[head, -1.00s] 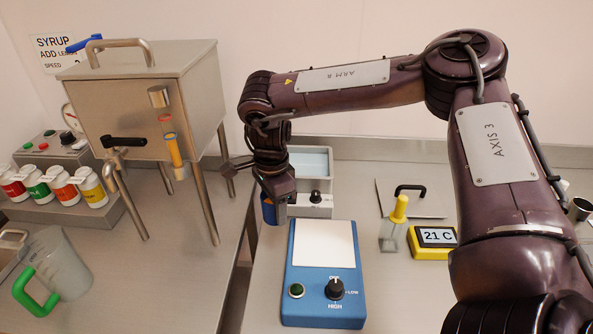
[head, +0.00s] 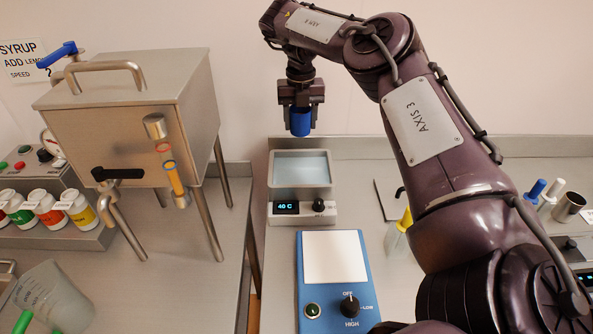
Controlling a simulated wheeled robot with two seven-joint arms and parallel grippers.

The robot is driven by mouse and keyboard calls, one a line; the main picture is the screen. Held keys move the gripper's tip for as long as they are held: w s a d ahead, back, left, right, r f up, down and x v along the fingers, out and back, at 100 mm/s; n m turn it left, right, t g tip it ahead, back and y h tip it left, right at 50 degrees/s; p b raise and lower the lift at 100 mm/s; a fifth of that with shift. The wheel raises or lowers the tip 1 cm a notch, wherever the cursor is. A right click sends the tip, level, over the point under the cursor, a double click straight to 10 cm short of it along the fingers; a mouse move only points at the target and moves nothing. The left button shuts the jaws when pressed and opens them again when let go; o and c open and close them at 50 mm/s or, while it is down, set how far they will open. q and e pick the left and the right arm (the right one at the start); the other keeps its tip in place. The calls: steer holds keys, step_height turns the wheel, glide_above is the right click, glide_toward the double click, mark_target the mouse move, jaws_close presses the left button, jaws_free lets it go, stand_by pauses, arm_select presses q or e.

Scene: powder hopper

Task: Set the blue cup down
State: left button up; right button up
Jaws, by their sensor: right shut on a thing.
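The blue cup (head: 300,123) is held upright in the air in the upper middle of the head view. My right gripper (head: 301,104) points down and is shut on the cup. The cup appears above or behind the grey water bath (head: 300,170), clear of the counter. My left gripper is not in view.
The bath's front reads 40 C. A blue hot plate (head: 372,281) with a white top stands in front of it. A steel hopper (head: 120,120) on legs stands left. A clear jug (head: 55,295) is at lower left. The bare counter (head: 220,260) shows between hopper and hot plate.

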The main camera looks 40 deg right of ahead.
steer(key=shift+w+d+r+m, duration=0.1)
steer(key=shift+d+r+m, duration=0.1)
steer(key=shift+d+m, duration=0.1)
steer(key=shift+f, duration=0.2)
steer(key=b, duration=0.5)
glide_toward(301, 174)
steer(key=s+a, duration=0.3)
steer(key=shift+s+f, duration=0.1)
steer(key=shift+f, duration=1)
step_height(301, 174, down, 4)
steer(key=shift+r+p, duration=0.2)
steer(key=shift+p, duration=0.3)
